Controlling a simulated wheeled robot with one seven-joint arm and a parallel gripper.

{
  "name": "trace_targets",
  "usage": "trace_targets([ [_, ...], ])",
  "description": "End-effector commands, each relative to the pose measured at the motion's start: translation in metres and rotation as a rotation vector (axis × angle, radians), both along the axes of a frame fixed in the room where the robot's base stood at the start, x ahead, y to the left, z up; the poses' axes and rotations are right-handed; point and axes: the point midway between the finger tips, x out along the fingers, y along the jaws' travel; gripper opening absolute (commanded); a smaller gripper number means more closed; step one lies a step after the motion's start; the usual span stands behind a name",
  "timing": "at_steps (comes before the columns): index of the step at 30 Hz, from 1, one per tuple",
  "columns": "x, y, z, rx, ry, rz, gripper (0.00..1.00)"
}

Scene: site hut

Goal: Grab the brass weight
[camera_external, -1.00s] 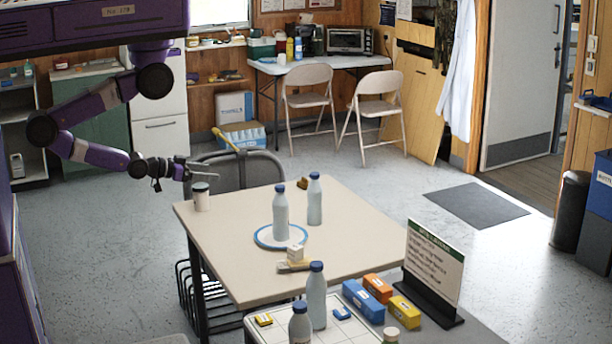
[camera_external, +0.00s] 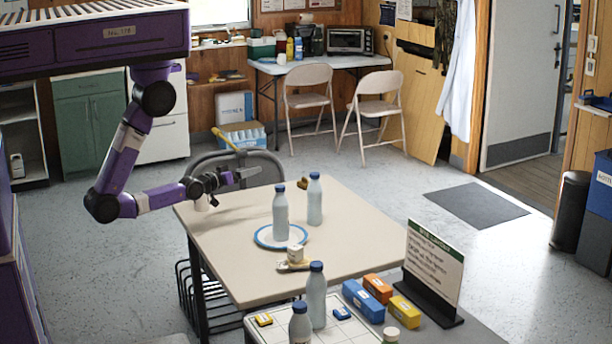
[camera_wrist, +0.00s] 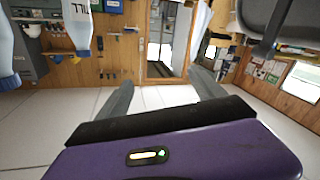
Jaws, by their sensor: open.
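A small brass-coloured object (camera_external: 303,182), which looks like the brass weight, sits near the far edge of the beige table (camera_external: 350,215), just left of and behind a bottle. My gripper (camera_external: 246,175) is above the table's far left part, to the left of the weight and apart from it, pointing right. In the wrist view my gripper (camera_wrist: 166,90) has its two fingers spread, with nothing between them. I cannot make out the weight in the wrist view.
Two bottles (camera_external: 280,212) (camera_external: 315,201) stand close to the weight, one on a blue-rimmed plate (camera_external: 262,240). A dark chair (camera_external: 225,160) stands behind the table. The table's right part is clear.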

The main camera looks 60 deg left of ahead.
Motion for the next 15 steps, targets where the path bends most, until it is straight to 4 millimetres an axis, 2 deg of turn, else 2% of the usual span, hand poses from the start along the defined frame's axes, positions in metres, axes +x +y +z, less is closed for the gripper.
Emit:
trace_targets([
  [1,0.019,0.016,-0.009,-0.068,-0.026,0.025,0.78],
  [8,0.094,0.088,-0.039,-0.496,-0.135,0.122,0.78],
  [15,0.171,0.159,-0.058,-1.098,-0.286,0.201,0.78],
])
